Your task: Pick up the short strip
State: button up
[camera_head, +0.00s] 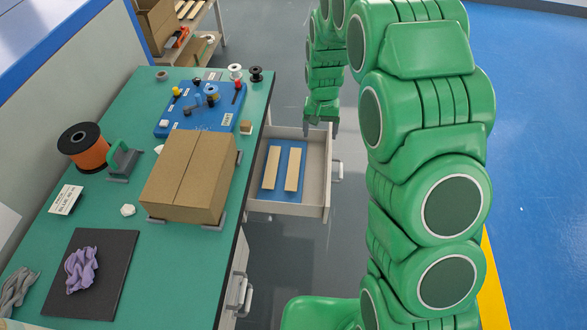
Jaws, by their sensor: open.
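Two pale wooden strips, a left one (271,167) and a right one (293,169), lie side by side on a blue mat (282,150) in the open drawer (300,209). They look close to the same length, so I cannot tell which is the short strip. My gripper (320,128) hangs at the drawer's far right corner, beyond and to the right of both strips. Its jaws are small in the view but appear apart and empty. It touches neither strip.
A cardboard box (190,177) stands on the green bench (70,225) left of the drawer. Behind it is a blue board (205,115) with spools and small parts. An orange spool (88,150) stands at the left. A shelf with more pale strips (185,9) is farther back.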

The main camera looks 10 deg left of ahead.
send_over(293, 168)
notch_tip(293, 168, down, 18)
jog(key=shift+w+f, duration=0.2)
jog(key=shift+f, duration=1.2)
jog(key=f, duration=0.4)
jog(key=shift+s+d, duration=0.1)
jog(key=shift+s, duration=0.15)
jog(key=shift+f, duration=0.5)
jog(key=c, duration=0.9)
